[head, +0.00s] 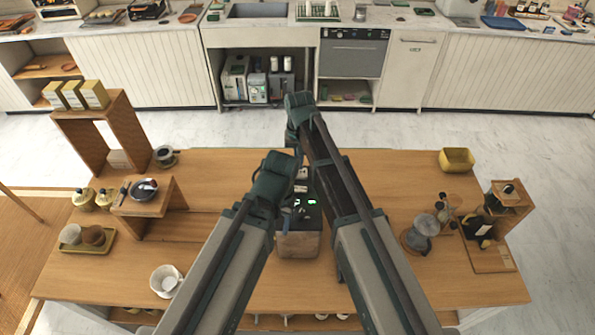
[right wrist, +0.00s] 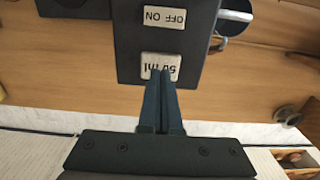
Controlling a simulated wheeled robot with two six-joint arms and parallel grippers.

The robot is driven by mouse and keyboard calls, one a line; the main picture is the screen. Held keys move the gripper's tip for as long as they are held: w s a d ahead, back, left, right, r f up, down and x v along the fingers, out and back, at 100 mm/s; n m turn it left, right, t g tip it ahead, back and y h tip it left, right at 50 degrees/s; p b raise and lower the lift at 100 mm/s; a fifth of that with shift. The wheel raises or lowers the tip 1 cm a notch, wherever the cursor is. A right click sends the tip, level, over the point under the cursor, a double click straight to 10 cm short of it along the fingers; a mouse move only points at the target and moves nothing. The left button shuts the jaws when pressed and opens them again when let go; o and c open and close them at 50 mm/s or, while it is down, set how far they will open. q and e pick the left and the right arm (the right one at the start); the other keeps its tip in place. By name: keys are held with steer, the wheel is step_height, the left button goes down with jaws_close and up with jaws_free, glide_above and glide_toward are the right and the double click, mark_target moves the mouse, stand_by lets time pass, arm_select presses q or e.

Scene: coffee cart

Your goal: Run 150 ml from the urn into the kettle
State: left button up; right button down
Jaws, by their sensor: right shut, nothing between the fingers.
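The urn (head: 305,211) is a dark box with small green lights, partly hidden behind my arms in the head view. I cannot make out the kettle for certain; a curved metal piece (right wrist: 236,20) shows beside the panel.
A wooden block (head: 298,245) stands at the front of the urn. A white cup (head: 166,281) is at the front left, a glass vessel (head: 424,225) and a yellow bin (head: 457,160) to the right. The table (head: 225,165) is clear behind my left arm.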

steer(key=shift+f+b, duration=1.05)
steer(key=shift+r+p, duration=1.05)
steer(key=shift+p, duration=0.05)
steer(key=shift+f+b, duration=0.9)
steer(key=shift+b, duration=0.05)
stand_by(1.6)
steer(key=shift+r+p, duration=0.95)
